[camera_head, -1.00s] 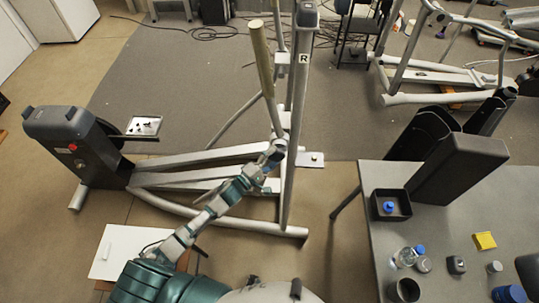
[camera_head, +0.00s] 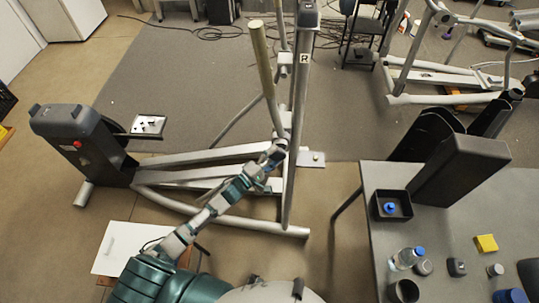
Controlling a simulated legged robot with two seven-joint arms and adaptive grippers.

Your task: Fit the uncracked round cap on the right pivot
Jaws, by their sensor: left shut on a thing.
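The elliptical machine stands in the middle, with an upright post (camera_head: 297,110) marked R and a long handle pole (camera_head: 264,75) beside it. The right pivot (camera_head: 282,138) is at the lower end of that pole, near the post. My left arm reaches up from the bottom, and its gripper (camera_head: 275,154) is at the pivot. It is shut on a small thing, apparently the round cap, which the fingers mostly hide. I cannot tell whether the cap is seated on the pivot or whether it is cracked. My right gripper is not in view.
A grey table (camera_head: 385,260) at the right bears a black box (camera_head: 391,205) with a blue item, a bottle (camera_head: 407,258), a yellow block (camera_head: 486,243) and dark covers. A small tray (camera_head: 148,125) lies behind the machine's rear housing (camera_head: 80,140). A white board (camera_head: 118,248) lies lower left.

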